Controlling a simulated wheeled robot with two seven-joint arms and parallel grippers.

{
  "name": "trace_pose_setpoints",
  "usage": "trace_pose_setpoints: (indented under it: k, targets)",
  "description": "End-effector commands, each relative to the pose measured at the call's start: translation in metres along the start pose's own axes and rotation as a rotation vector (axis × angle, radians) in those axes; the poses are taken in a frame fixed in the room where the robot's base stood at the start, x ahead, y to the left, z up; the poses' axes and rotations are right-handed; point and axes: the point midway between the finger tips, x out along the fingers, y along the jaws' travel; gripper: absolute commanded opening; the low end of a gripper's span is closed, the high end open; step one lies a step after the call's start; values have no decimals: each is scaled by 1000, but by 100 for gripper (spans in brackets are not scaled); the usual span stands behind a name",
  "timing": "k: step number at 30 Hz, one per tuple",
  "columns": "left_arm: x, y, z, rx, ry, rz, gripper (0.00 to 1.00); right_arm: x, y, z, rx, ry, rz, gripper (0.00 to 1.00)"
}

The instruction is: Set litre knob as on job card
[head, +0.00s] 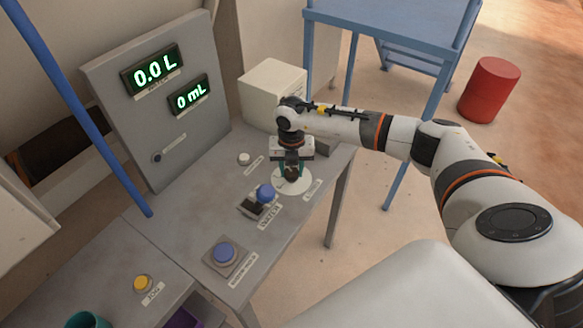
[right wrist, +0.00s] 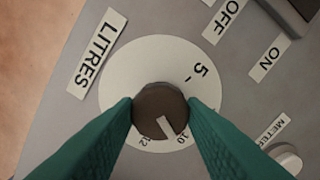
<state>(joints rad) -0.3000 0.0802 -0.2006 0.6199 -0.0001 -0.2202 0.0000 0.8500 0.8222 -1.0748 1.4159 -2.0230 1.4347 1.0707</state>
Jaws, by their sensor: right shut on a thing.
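The litre knob (right wrist: 150,98) is dark brown and round, in the middle of a white dial (right wrist: 118,72) beside the LITRES label (right wrist: 97,50). Its white pointer line points down in the right wrist view, between the 10 and 12 marks and nearer the 10. My right gripper (right wrist: 161,106) is shut on the knob, with one teal finger on each side. In the head view the gripper (head: 291,174) comes down from above and hides most of the knob; the dial rim (head: 298,189) shows. The litre display (head: 155,70) reads 0.0 L. I cannot make out a job card. My left gripper is out of view.
The water switch with a blue ball (head: 265,193) stands close left of the dial. A blue button (head: 224,253), a small white button (head: 244,159) and a yellow button (head: 143,283) are on the bench. The second display (head: 188,96) reads 0 mL. A white box (head: 272,91) stands behind.

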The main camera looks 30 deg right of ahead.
Motion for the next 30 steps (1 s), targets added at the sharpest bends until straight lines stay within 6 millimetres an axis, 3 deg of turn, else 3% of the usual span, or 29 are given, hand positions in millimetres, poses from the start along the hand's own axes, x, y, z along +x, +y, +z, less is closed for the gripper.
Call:
trace_pose_setpoints:
  k: [10,11,15,25,30]
  targets:
    - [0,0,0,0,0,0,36,-1,0,-2,3,4,-2,14]
    - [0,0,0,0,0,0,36,-1,0,-2,3,4,-2,40]
    - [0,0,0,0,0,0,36,-1,0,-1,2,3,-1,59]
    - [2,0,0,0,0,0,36,-4,0,-1,1,3,-2,59]
    - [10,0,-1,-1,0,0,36,-28,0,-2,-1,6,-3,59]
